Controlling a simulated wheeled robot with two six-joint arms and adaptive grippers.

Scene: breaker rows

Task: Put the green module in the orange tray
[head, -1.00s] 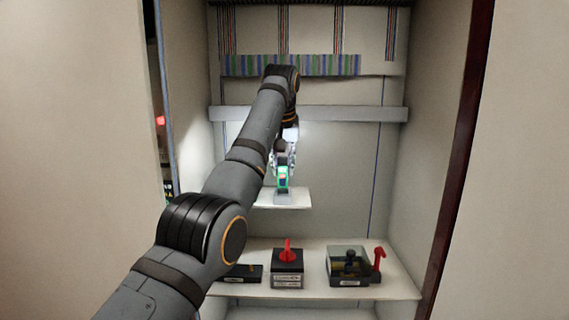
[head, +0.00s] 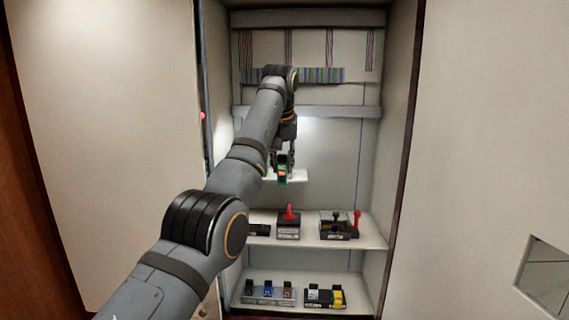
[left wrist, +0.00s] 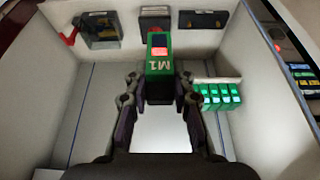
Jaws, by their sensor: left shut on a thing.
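My left gripper (head: 283,162) is shut on a green module (head: 282,175) with a dark front and a red patch, held in front of the small white shelf (head: 299,176). In the left wrist view the same module (left wrist: 159,65) reads "M1" and stands between the fingertips (left wrist: 158,88). No orange tray shows in either view. My right gripper is not in view.
A row of several green modules (left wrist: 218,97) sits beside the gripper in the left wrist view. Below, a shelf holds a red-lever switch (head: 289,228) and a clear-covered box (head: 336,228). Small blocks (head: 268,293) stand on the bottom shelf. Cabinet walls flank the arm.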

